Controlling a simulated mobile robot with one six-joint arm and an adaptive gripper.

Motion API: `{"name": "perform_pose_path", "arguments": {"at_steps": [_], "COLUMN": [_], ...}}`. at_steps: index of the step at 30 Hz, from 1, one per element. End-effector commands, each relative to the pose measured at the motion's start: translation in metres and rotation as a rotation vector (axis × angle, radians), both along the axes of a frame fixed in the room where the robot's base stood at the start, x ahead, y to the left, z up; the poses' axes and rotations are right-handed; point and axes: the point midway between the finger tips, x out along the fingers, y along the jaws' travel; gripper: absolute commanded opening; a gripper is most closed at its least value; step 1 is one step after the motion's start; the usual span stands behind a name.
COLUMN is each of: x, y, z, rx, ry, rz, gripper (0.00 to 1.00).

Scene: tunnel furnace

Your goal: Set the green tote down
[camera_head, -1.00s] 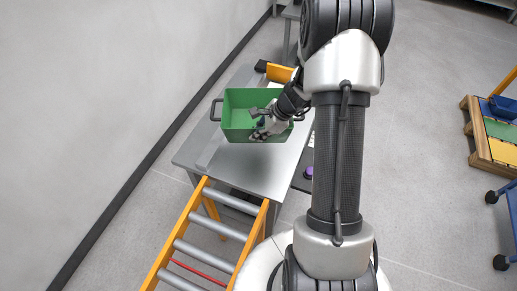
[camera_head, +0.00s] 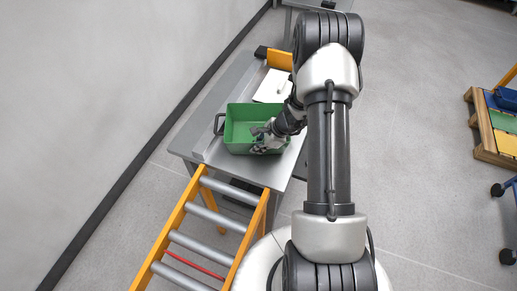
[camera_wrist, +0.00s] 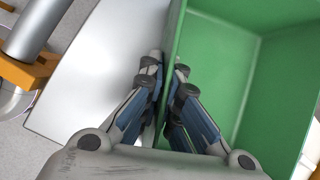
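The green tote (camera_head: 234,115) is an open box with a dark handle on its left end. In the head view it is over the grey metal table (camera_head: 210,90), close to the table's front end by the rollers. I cannot tell whether its base touches the tabletop. My gripper (camera_head: 262,140) is at the tote's near right side. In the wrist view my gripper (camera_wrist: 165,68) has a finger on each side of the tote's wall (camera_wrist: 174,40), pinching it. The tote's inside looks empty. My arm hides part of the tote's right end.
A white flat object (camera_head: 270,87) lies on the table behind the tote, beside an orange-and-black piece (camera_head: 280,60). An orange-framed roller conveyor (camera_head: 205,215) adjoins the table's front. A wall runs along the left. A pallet with coloured bins (camera_head: 500,125) is far right.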

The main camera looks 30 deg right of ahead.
Motion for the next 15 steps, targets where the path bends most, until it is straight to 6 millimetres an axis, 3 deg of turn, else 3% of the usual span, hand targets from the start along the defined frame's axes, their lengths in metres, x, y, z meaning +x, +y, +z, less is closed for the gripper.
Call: {"name": "perform_pose_path", "arguments": {"at_steps": [10, 15], "x": [0.0013, 0.0005], "y": [-0.0007, -0.0003], "z": [-0.0019, -0.001], "rx": [-0.002, -0.001], "ry": [-0.004, -0.001], "rz": [0.0, 0.0], "gripper": [0.0, 0.14]}}
